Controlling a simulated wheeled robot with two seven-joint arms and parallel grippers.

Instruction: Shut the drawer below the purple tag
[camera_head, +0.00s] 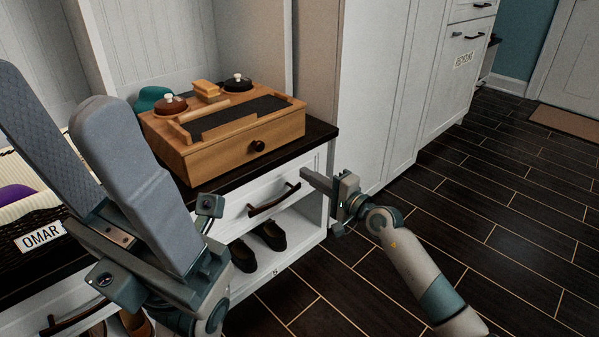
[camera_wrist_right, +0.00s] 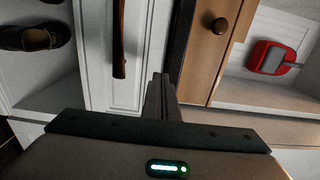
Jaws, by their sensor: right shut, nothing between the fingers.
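A white drawer (camera_head: 240,212) with a dark curved handle (camera_head: 273,200) sits under the dark bench top. Its panel (camera_wrist_right: 143,55) and handle (camera_wrist_right: 119,40) also show in the right wrist view. I cannot tell how far it is pulled out. My right gripper (camera_head: 306,175) is shut and empty at the right end of this drawer front; contact is unclear. In the wrist view its fingers (camera_wrist_right: 161,82) point at the panel's edge beside the bench top. My left gripper (camera_head: 62,90) looms close to the head camera, pointing up, fingers apart and empty. No purple tag is visible.
A wooden box (camera_head: 220,150) with a dark knob stands on the bench top (camera_head: 318,131). Dark shoes (camera_head: 258,245) sit in the cubby below the drawer. A basket labelled OMAR (camera_head: 40,237) is at left. Dark floor (camera_head: 500,220) is clear at right.

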